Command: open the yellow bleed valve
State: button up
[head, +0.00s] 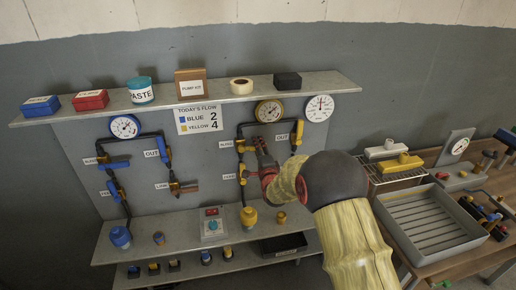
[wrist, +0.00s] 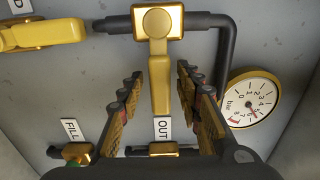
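The yellow bleed valve (wrist: 158,20) is at the top middle of the wrist view, and it also shows at the left of the yellow circuit in the head view (head: 241,147). Its yellow lever (wrist: 160,88) stands square to the dark pipe and reaches between my gripper's fingers. My gripper (wrist: 160,74) is open, with a visible gap on each side of the lever. In the head view my gripper (head: 261,150) is close to the panel and hides part of the circuit. The valve's own label is outside the wrist view.
A second yellow lever (wrist: 40,34) lies at left in the wrist view. The head view shows a blue circuit lever (head: 115,163), the upper shelf (head: 215,92) and a grey tray (head: 430,222).

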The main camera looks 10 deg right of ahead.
jog(key=shift+c, duration=1.2)
grip_shut()
jog(key=shift+f, duration=0.1)
